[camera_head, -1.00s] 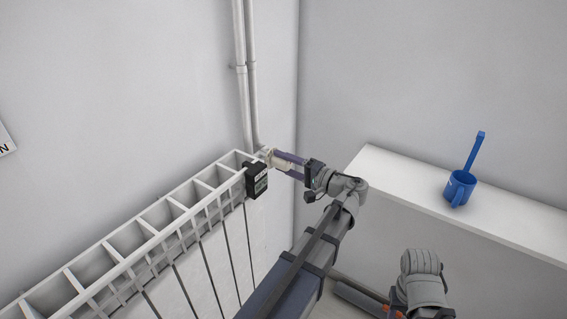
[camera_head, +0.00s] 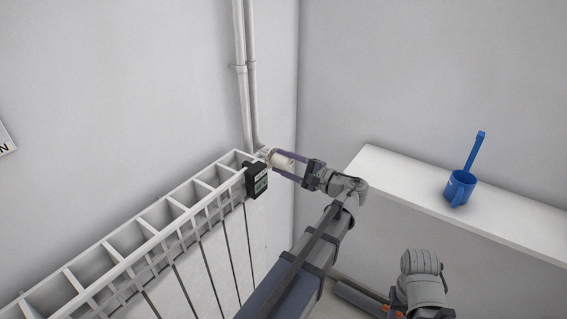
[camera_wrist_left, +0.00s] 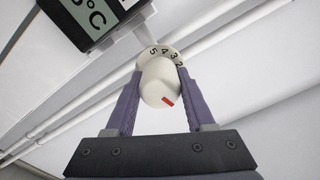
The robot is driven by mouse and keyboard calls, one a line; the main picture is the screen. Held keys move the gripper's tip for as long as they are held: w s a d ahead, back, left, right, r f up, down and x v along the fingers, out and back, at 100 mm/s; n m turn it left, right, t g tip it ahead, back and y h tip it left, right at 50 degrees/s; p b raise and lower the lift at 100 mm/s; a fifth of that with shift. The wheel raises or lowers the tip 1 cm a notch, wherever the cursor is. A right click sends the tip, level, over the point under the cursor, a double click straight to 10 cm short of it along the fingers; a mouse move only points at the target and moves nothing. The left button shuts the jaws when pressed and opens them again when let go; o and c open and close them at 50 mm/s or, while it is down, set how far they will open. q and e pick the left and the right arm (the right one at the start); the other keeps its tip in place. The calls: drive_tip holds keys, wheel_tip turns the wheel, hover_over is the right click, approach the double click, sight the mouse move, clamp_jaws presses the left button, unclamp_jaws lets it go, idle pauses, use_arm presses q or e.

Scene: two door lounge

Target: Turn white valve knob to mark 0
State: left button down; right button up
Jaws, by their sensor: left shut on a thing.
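The white valve knob (camera_head: 281,161) sits at the far end of the radiator, by the wall pipes. In the left wrist view the knob (camera_wrist_left: 158,84) shows a red mark on its front rim at the lower right. The collar behind it (camera_wrist_left: 160,54) carries black numbers; 5, 4 and 3 read clearly, and a partly hidden 2 follows at the right. My left gripper (camera_head: 285,164) is shut on the knob, with one purple finger on each side; it also shows in the left wrist view (camera_wrist_left: 160,92). My right gripper is not seen; the mark 0 is hidden.
A black digital thermometer (camera_head: 256,181) hangs on the white radiator (camera_head: 150,236) beside the knob. Two white pipes (camera_head: 245,80) run up the wall. A white shelf (camera_head: 400,172) at the right holds a blue mug (camera_head: 460,188) with a blue handle-like tool in it.

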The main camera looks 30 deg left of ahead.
sight(290, 166)
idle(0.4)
use_arm(q)
drive_tip(key=shift+c, duration=1.3)
unclamp_jaws()
drive_tip(key=shift+d, duration=0.15)
drive_tip(key=d, duration=0.7)
drive_tip(key=shift+s+d, duration=0.3)
drive_tip(key=shift+f, duration=0.1)
